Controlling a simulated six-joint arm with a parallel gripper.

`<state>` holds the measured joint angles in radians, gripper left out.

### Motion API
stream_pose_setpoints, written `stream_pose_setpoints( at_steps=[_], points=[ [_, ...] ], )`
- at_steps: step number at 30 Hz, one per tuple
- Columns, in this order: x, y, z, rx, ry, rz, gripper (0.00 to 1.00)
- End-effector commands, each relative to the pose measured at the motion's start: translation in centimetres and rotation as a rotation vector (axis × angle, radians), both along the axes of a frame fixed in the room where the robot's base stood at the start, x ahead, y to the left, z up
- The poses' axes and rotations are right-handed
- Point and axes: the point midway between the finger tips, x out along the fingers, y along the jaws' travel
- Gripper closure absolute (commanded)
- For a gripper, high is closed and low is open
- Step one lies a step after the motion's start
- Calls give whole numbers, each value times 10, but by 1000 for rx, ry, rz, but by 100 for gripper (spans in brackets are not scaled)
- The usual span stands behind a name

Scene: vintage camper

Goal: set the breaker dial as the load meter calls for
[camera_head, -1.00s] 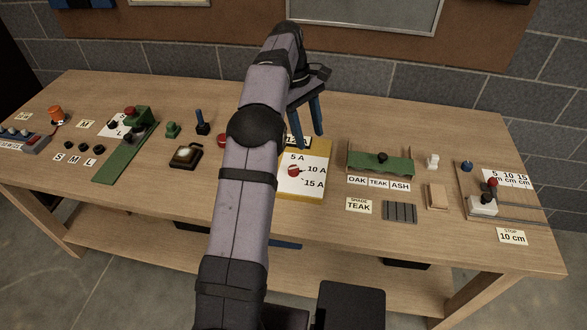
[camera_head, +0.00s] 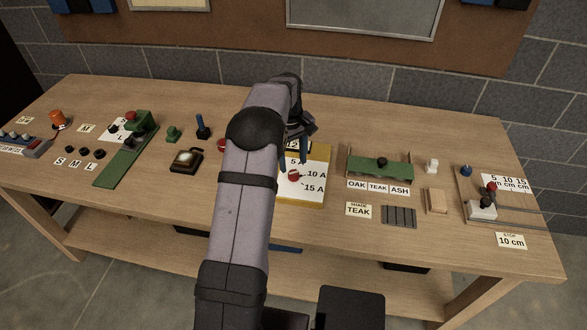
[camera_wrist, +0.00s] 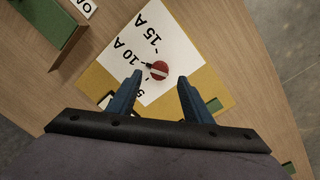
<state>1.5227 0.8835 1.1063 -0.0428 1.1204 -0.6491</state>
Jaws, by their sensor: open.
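The breaker dial is a red round knob (camera_head: 294,175) on a white scale card marked 5 A, 10 A and 15 A, on a yellow board (camera_head: 301,202). In the wrist view the knob (camera_wrist: 161,71) has a pale bar across it and a dark tip on the side toward the 10 A label. The load meter's label (camera_head: 300,147) behind the scale is partly hidden by my gripper; I cannot read it whole now. My gripper (camera_head: 293,163) is open and empty. In the wrist view its blue fingertips (camera_wrist: 160,77) are on either side of the knob's near edge, apart from it.
A green fixture (camera_head: 380,170) with OAK, TEAK and ASH labels stands right of the board. A black meter-like box (camera_head: 187,160) and a blue lever (camera_head: 202,126) stand left. A slider unit (camera_head: 482,210) is far right. Bare wood lies in front.

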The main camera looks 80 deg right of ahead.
Motion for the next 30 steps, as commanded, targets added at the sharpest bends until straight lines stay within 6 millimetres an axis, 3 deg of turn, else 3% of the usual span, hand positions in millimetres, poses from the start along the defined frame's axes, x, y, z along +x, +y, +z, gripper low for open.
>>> stream_pose_setpoints(
  at_steps=[12, 23, 28, 30],
  points=[
    [-2, -1, -44, 2, 1, 0, 54],
    [-2, -1, -49, 1, 1, 1, 54],
    [-2, -1, -49, 1, 1, 1, 95],
    [-2, -1, -49, 1, 1, 1, 95]
  ],
)
